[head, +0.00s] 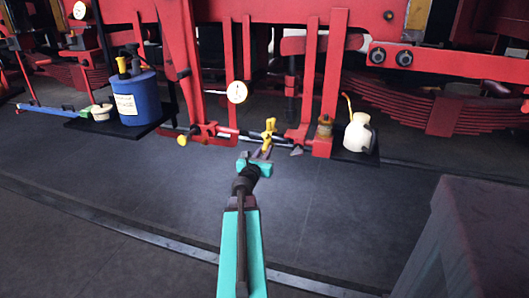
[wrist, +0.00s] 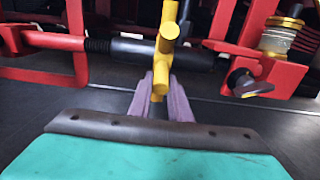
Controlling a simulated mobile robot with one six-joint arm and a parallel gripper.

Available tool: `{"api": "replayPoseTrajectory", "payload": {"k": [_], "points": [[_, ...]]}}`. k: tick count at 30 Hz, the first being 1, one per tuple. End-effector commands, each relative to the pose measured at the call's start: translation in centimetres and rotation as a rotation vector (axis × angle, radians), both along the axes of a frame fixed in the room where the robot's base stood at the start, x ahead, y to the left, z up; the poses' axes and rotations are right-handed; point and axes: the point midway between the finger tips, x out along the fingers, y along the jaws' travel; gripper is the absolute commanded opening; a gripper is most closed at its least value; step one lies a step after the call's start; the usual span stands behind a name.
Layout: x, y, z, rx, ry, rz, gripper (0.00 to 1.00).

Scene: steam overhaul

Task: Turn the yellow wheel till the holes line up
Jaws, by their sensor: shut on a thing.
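The yellow wheel (head: 269,129) is a small spoked handle on a dark horizontal rod low on the red frame. In the wrist view the yellow wheel (wrist: 167,38) stands in front of a thick black sleeve (wrist: 130,50) with a threaded end on its left. My gripper (head: 263,153) reaches it from the front. In the wrist view the purple-grey fingers of my gripper (wrist: 160,88) are shut on the wheel's lower spoke, one on each side. I cannot make out the holes or whether they line up.
A blue drum (head: 137,98) stands at left, a cream can (head: 358,134) at right. A round white gauge (head: 237,92) hangs above. Red uprights flank the wheel. A grey block (head: 470,235) fills the front right corner. The dark floor between is clear.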

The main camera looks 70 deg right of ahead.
Motion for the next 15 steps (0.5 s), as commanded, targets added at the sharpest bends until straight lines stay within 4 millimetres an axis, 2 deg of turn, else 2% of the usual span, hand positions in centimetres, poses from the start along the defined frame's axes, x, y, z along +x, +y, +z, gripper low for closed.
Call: {"api": "replayPoseTrajectory", "payload": {"k": [1, 6, 15], "points": [[-0.07, -0.2, -0.6, 0.002, -0.001, -0.002, 0.0], [-0.07, -0.36, -1.11, 0.001, -0.002, -0.002, 0.0], [-0.08, -0.35, -1.08, 0.001, -0.002, -0.002, 0.0]]}}
